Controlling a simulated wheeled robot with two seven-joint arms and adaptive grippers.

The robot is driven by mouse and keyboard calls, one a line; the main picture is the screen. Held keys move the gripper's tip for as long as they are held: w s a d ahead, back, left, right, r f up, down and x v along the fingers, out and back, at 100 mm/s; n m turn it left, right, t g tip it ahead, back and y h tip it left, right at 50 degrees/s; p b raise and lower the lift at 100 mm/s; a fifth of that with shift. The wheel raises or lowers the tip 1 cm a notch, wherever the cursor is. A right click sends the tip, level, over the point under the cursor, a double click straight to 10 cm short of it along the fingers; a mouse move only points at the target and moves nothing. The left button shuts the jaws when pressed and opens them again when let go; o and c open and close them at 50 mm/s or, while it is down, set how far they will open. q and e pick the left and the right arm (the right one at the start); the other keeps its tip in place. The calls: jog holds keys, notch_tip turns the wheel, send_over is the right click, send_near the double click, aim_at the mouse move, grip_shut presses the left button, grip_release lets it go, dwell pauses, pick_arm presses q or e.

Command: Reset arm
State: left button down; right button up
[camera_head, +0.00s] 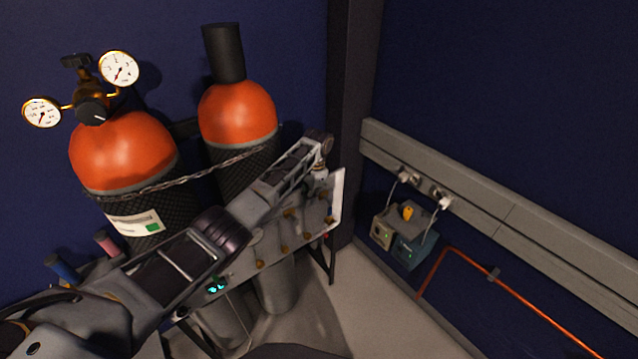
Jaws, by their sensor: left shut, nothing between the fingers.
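My left arm comes in from the lower left and reaches up to the right, in front of the gas cylinders. My left gripper (319,165) is at its far end, near the top right corner of a pale panel (338,192). It looks small and partly edge-on; it is shut with nothing held. I cannot tell whether it touches the panel. My right gripper is not in view.
Two orange-topped cylinders (123,150) (238,115) stand against the blue wall behind my arm, held by a chain (190,172). Gauges (119,68) top the left one. Boxes with cables (404,236) and an orange pipe (510,288) line the right wall. Floor (375,310) is clear at lower right.

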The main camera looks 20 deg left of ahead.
pick_arm(q)
jog(key=s+d+f+n+t+h, duration=0.1)
jog(key=s+d+f, duration=0.2)
jog(key=s+f, duration=0.35)
jog(key=s+d+f+t+h, duration=0.1)
jog(key=s+d+f, duration=0.3)
jog(key=s, duration=0.5)
jog(key=s+a+r+n+t, duration=0.2)
jog(key=s+a+r, duration=0.2)
jog(key=s, duration=0.7)
jog(key=s+a+r+n+t, duration=0.1)
jog(key=s+a+r+n, duration=0.25)
jog(key=s, duration=0.75)
notch_tip(320, 180, down, 32)
jog(key=s+f+m+g, duration=0.1)
jog(key=s, duration=0.1)
jog(key=s+a+f, duration=0.2)
jog(key=s+f, duration=0.8)
jog(key=s, duration=0.1)
jog(key=s+a+f+g, duration=0.1)
jog(key=s+a+f, duration=0.1)
jog(key=s+f, duration=0.7)
jog(key=s, duration=0.2)
jog(key=shift+s+a+f+g+y, duration=0.3)
jog(key=shift+s+a+f+y, duration=0.05)
jog(key=shift+y, duration=0.05)
